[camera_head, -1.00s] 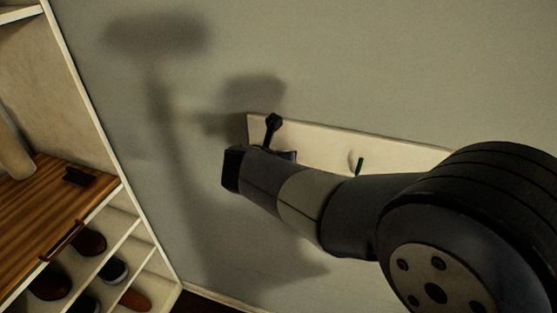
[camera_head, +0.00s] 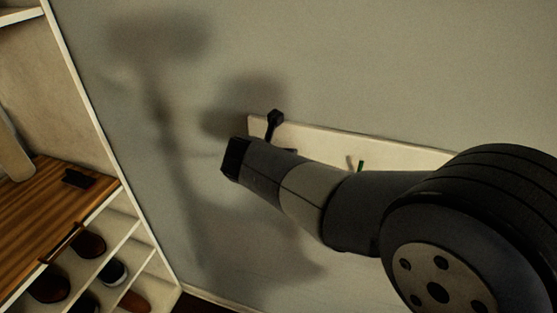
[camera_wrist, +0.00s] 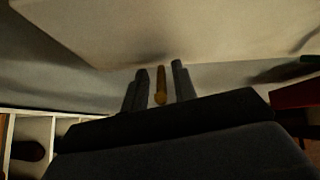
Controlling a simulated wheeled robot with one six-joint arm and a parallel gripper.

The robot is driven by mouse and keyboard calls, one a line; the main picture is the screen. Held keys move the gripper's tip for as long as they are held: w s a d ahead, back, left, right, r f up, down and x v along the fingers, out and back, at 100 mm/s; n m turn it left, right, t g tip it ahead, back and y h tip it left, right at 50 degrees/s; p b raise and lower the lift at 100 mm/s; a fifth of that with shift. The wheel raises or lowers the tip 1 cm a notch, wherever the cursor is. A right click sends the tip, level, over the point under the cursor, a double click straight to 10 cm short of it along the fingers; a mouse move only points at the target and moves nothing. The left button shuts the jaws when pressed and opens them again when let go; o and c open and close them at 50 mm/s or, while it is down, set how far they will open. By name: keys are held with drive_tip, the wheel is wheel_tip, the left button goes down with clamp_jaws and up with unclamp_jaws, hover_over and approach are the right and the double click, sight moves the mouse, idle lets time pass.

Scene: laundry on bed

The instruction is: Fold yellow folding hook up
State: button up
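The yellow folding hook (camera_wrist: 160,88) shows in the wrist view, pointing toward the camera below the white rack board (camera_wrist: 150,30). My gripper (camera_wrist: 162,85) is open, with one grey finger on each side of the hook. Narrow gaps seem to show between fingers and hook; I cannot tell if either touches it. In the head view the board (camera_head: 405,155) is on the grey wall, and my arm hides the yellow hook and my fingers.
A black hook (camera_head: 275,122) stands up at the board's left end. A red object (camera_wrist: 295,95) is at the wrist view's right. A shoe shelf (camera_head: 122,240) stands at left.

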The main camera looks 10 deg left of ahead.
drive_tip(key=shift+o, duration=0.3)
drive_tip(key=b+v, duration=0.1)
drive_tip(key=v, duration=0.9)
drive_tip(key=shift+s+r+b, duration=0.25)
drive_tip(key=shift+b, duration=0.1)
drive_tip(key=shift+c, duration=0.2)
